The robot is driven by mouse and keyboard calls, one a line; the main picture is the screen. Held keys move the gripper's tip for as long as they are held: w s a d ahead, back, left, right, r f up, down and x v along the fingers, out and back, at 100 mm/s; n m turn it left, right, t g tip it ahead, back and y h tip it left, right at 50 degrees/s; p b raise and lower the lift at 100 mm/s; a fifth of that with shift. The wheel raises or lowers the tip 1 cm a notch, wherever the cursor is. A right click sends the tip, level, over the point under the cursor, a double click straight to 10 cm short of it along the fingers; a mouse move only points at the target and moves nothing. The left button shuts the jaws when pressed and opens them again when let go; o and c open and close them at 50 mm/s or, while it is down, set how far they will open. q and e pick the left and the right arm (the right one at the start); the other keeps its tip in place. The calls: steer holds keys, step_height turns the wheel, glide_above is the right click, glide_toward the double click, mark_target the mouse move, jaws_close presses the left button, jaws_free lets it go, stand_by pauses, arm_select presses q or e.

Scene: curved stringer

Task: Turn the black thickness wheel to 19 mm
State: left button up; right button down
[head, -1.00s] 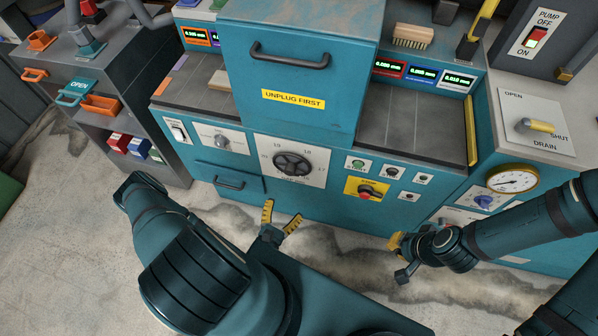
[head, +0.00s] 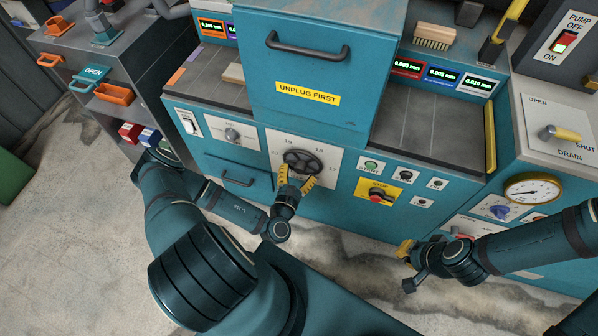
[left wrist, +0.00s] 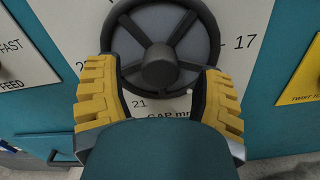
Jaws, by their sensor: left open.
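The black thickness wheel (head: 303,162) sits on a white dial plate (head: 331,168) on the front of the teal machine. The numbers 19, 18 and 17 show around it in the head view. In the left wrist view the wheel (left wrist: 159,66) has spokes and a round hub, with 17 at its right and 21 below. My left gripper (head: 296,181) is open at the wheel's lower rim, its yellow fingers (left wrist: 160,98) on either side of the lower part. I cannot tell whether they touch it. My right gripper (head: 404,250) is low at the right, away from the wheel; its jaws are unclear.
A red-and-yellow stop button (head: 378,196) and several small buttons are right of the wheel. A feed knob (head: 232,134) and a drawer handle (head: 238,178) are to its left. Floor in front is open.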

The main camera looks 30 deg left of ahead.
arm_select(q)
steer(key=shift+w+a, duration=0.1)
steer(key=shift+w, duration=0.4)
jaws_close()
